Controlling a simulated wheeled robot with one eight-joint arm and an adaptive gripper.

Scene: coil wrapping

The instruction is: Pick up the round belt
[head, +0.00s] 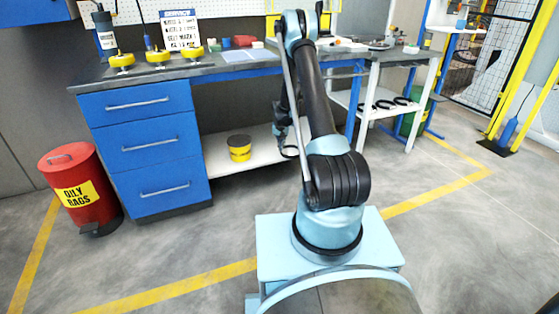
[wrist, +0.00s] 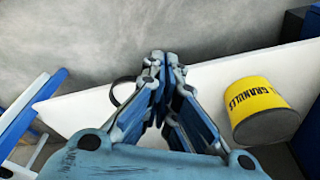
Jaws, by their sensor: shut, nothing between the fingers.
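The round belt (head: 291,157) is a thin black ring on the white lower shelf of the workbench, just below my gripper in the head view. In the wrist view the belt (wrist: 112,90) shows left of the fingers, with its right part hidden behind them. My gripper (wrist: 164,58) is shut and empty, its fingertips together above the shelf's edge. In the head view my gripper (head: 281,138) points down and is partly hidden by my arm.
A yellow and black granules tub (wrist: 262,105) stands on the white shelf (head: 221,153), right of my gripper in the wrist view. Blue drawers (head: 146,150) flank the shelf. Three other black rings (head: 384,104) lie on a side shelf. Open floor lies in front.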

